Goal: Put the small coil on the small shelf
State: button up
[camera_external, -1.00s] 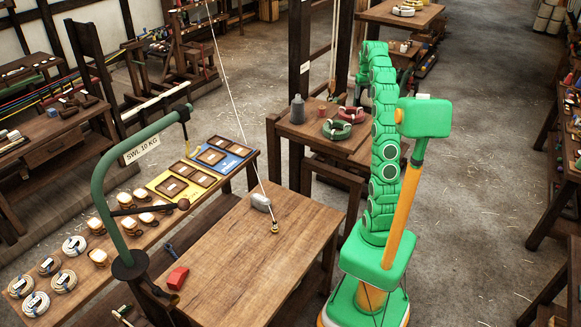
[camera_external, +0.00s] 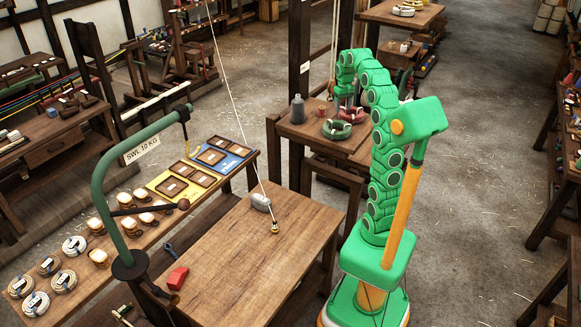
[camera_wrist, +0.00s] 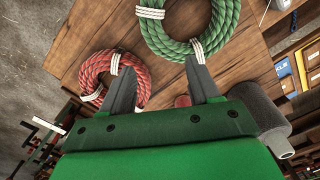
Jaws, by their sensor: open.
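A red rope coil (camera_wrist: 95,65) with white bindings lies on a small wooden table (camera_wrist: 170,75) in the wrist view. It looks smaller than the green rope coil (camera_wrist: 226,22) beside it. In the external view the green coil (camera_external: 337,130) shows on the table, and my arm partly covers the red one. My gripper (camera_wrist: 158,75) is open and empty above the table. Its left finger overlaps the red coil in the wrist view and its right finger reaches toward the green coil's edge. I cannot tell the height gap. Which piece is the small shelf is unclear.
A shelf with small items (camera_external: 402,47) stands farther back. The large front table (camera_external: 235,260) is mostly bare.

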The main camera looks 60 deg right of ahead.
jog(key=a+f, duration=0.1)
jog(key=a, duration=0.3)
jog(key=s+a+f+n, duration=0.1)
jog(key=a, duration=0.3)
jog(key=a+f+n, duration=0.1)
jog(key=a, duration=0.4)
jog(key=shift+s+a+f, duration=0.1)
jog(key=shift+s+f, duration=0.15)
jog(key=shift+s, duration=0.15)
jog(key=s+a+f+n, duration=0.2)
jog(key=s+a+f, duration=0.5)
jog(key=s+a, duration=0.2)
jog(key=s+a+f+n+g, duration=0.1)
jog(key=s+a+f+n, duration=0.1)
jog(key=s+a+f, duration=0.5)
jog(key=s+a, duration=0.3)
jog(key=shift+s+a+n+g, duration=0.3)
jog(key=shift+a, duration=0.05)
